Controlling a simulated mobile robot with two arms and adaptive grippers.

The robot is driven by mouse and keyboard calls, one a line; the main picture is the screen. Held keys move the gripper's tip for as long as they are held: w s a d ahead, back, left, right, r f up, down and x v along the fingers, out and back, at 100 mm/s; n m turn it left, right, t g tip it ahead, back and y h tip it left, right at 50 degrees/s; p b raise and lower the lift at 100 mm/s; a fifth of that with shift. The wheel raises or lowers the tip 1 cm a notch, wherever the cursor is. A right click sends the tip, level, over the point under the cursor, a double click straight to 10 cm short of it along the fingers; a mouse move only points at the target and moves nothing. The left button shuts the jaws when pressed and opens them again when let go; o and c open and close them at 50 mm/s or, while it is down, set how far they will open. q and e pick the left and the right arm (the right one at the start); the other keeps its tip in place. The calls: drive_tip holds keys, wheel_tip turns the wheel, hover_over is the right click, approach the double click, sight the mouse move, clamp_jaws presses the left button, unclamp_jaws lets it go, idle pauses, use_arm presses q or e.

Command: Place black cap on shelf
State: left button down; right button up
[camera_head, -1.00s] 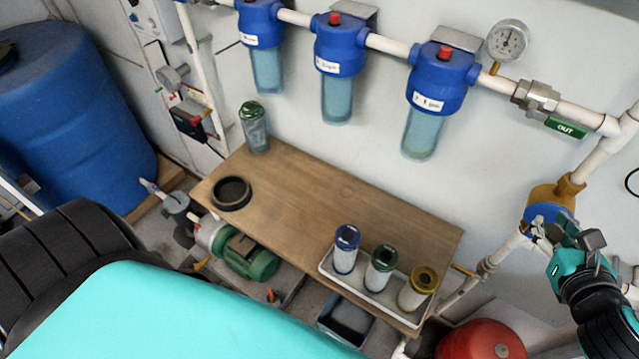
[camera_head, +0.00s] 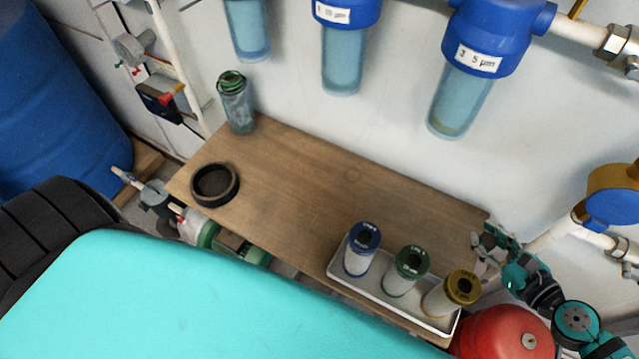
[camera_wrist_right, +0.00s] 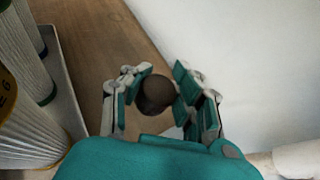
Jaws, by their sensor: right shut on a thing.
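The black cap (camera_wrist_right: 157,94) is a small dark round piece between the fingers of my right gripper (camera_wrist_right: 157,98) in the right wrist view. The gripper is shut on it. In the head view my right gripper (camera_head: 490,250) is at the right end of the wooden shelf (camera_head: 300,180), and the cap cannot be made out there. The shelf's brown surface (camera_wrist_right: 85,35) also shows behind the gripper in the wrist view. I cannot tell the cap's height above it. My left gripper is not in view.
A white tray (camera_head: 385,300) with three cartridges stands at the shelf's front right, close to my right gripper. A black ring (camera_head: 215,183) and a green-topped clear housing (camera_head: 236,103) are at the left end. The shelf's middle is clear. Blue filter housings (camera_head: 488,35) hang above.

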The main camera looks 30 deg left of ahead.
drive_tip(key=shift+a+f, duration=0.1)
drive_tip(key=shift+f, duration=0.7)
drive_tip(key=b, duration=0.3)
hover_over(459, 262)
wheel_tip(459, 262, down, 6)
drive_tip(key=shift+r, duration=0.1)
drive_tip(key=shift+f+b, duration=0.35)
drive_tip(key=shift+f, duration=1.75)
drive_tip(key=shift+f, duration=0.2)
drive_tip(key=o, duration=0.9)
drive_tip(key=shift+c, duration=0.2)
drive_tip(key=shift+r, duration=0.15)
